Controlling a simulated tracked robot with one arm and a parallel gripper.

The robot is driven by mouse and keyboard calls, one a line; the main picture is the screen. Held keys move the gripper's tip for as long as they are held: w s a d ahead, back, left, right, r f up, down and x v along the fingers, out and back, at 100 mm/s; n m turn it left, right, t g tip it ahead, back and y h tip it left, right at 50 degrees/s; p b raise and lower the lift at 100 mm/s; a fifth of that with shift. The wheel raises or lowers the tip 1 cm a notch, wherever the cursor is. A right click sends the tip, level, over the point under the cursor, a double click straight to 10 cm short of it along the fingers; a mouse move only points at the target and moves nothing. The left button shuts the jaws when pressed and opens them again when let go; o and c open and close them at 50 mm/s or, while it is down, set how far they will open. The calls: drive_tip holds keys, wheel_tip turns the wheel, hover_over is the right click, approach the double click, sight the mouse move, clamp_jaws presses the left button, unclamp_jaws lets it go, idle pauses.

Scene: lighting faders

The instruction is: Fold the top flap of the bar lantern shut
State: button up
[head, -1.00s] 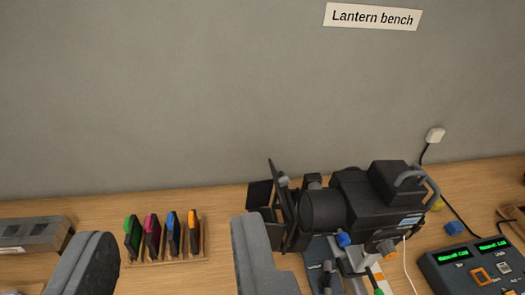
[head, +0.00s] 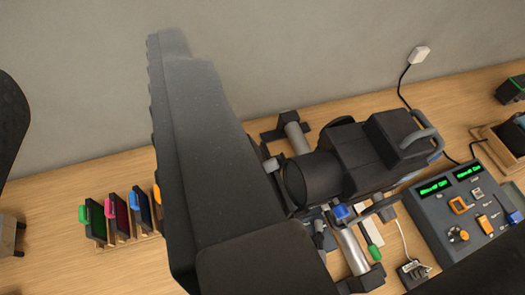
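The bar lantern (head: 375,160) is black, with a round lens barrel facing left and a grey handle on its rear. It sits across a short grey bar (head: 350,252) on the bench. My gripper (head: 88,70) is open and empty, large and close to the camera. One finger fills the picture's centre and the other shows only as a dark edge at far left. The near finger covers the area in front of the lens, so the top flap cannot be made out, nor whether the finger touches it.
A wooden rack of coloured-handled gel frames (head: 117,215) stands left of the near finger. A control desk (head: 462,215) with green displays is at right. A white wall plug (head: 419,54) trails a black cable.

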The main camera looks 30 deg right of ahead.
drive_tip(key=g+h+p, duration=0.4)
drive_tip(key=g+p, duration=0.3)
drive_tip(key=g, duration=0.4)
hover_over(269, 163)
drive_tip(key=s+a, duration=0.5)
wheel_tip(269, 163, down, 14)
drive_tip(key=r, duration=0.1)
drive_tip(key=shift+n, duration=0.4)
drive_tip(key=p+x, duration=0.1)
drive_tip(key=x, duration=1.2)
drive_tip(key=shift+s+d+f+p, duration=0.1)
drive_tip(key=shift+f+p, duration=0.1)
drive_tip(key=shift+p, duration=0.15)
